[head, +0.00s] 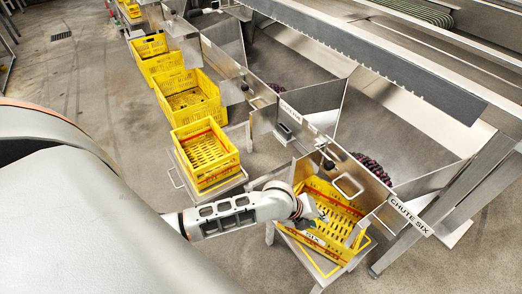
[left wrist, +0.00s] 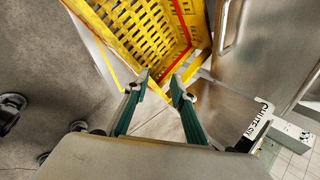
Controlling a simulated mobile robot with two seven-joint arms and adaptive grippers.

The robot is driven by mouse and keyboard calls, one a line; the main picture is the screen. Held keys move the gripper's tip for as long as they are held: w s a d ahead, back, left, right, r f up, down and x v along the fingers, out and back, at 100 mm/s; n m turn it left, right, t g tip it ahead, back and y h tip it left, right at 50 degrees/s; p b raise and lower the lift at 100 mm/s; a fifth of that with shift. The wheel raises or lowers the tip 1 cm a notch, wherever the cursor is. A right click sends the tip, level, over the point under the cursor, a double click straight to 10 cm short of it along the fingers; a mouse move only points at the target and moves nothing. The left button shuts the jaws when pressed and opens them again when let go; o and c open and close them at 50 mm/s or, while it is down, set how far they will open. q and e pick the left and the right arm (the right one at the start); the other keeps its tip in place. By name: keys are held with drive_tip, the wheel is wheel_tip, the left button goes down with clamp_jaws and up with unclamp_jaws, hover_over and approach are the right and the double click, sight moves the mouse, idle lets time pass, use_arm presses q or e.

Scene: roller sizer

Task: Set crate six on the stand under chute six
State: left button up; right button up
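Crate six (head: 338,213) is yellow, slatted and empty, with a red stripe and the word SIX on its near side. In the head view it is at the stand (head: 324,272) under chute six, whose label (head: 409,215) is at the right. Part of the stand's yellow outline shows past the crate's near side; I cannot tell whether the crate sits flat. My left gripper (head: 321,217) is at the crate, its tips partly hidden. In the left wrist view the fingers (left wrist: 159,80) are apart with a gap between them, near the crate's corner (left wrist: 160,30). My right gripper is out of view.
Another yellow crate (head: 205,155) is on a stand to the left, with several more yellow crates in a row behind it. Metal chute walls (head: 375,180) and a handle frame (head: 349,186) rise close behind crate six. Dark produce (head: 374,167) lies in the chute. Floor at the front is clear.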

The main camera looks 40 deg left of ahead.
use_arm(q)
drive_tip(key=s+d+r+n+t+h, duration=0.1)
drive_tip(key=s+d+r+n+t, duration=0.15)
drive_tip(key=s+n, duration=0.3)
drive_tip(key=s+a+f+n+t+y, duration=0.1)
drive_tip(key=s+a+n+t+y, duration=0.1)
drive_tip(key=s+a+n, duration=0.9)
drive_tip(key=s+n+y, duration=0.1)
drive_tip(key=s+n, duration=0.2)
drive_tip(key=n, duration=0.2)
drive_tip(key=shift+s+f+n, duration=0.25)
drive_tip(key=shift+f+n, duration=0.1)
